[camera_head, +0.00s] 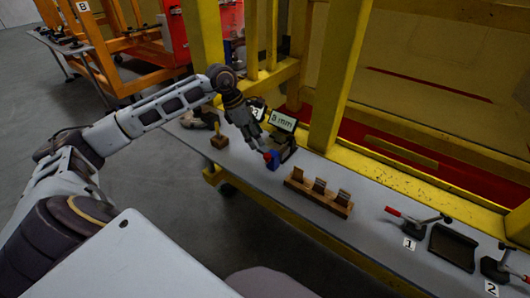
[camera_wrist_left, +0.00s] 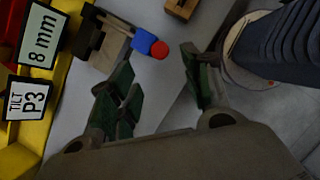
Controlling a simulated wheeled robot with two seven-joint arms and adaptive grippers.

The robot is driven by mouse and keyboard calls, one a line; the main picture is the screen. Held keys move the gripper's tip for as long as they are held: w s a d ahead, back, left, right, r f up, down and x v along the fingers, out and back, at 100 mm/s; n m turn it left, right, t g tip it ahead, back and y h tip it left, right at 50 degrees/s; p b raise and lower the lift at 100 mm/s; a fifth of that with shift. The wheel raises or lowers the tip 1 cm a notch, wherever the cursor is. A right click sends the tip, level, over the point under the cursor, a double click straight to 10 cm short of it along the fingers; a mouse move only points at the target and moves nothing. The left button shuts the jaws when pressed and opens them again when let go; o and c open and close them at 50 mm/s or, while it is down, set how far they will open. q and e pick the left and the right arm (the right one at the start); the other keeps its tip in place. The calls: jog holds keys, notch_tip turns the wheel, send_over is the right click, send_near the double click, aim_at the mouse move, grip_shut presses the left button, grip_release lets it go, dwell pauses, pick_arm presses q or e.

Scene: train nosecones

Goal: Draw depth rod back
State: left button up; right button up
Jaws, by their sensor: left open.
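The depth rod, a blue cylinder (camera_wrist_left: 143,41) with a red tip (camera_wrist_left: 160,50), sticks out of a dark block (camera_wrist_left: 105,42) in the left wrist view. In the head view the blue part (camera_head: 273,162) sits on the grey bench below a tilted display (camera_head: 283,121); the matching sign (camera_wrist_left: 41,36) reads 8 mm in the wrist view. My left gripper (camera_wrist_left: 158,72) is open, its green pads apart, with the red tip near the gap between the fingertips. In the head view this gripper (camera_head: 259,146) is just above and left of the rod. Contact cannot be told. My right gripper is not in view.
A wooden rack (camera_head: 318,193) stands to the right on the bench, a small wooden block (camera_head: 219,142) to the left. Toggle clamps (camera_head: 412,228) are further right. A yellow frame post (camera_head: 338,80) rises behind.

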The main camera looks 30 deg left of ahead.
aim_at(266, 155)
pick_arm(q)
jog(key=shift+p+x, duration=0.75)
jog(key=shift+x, duration=3.85)
grip_shut()
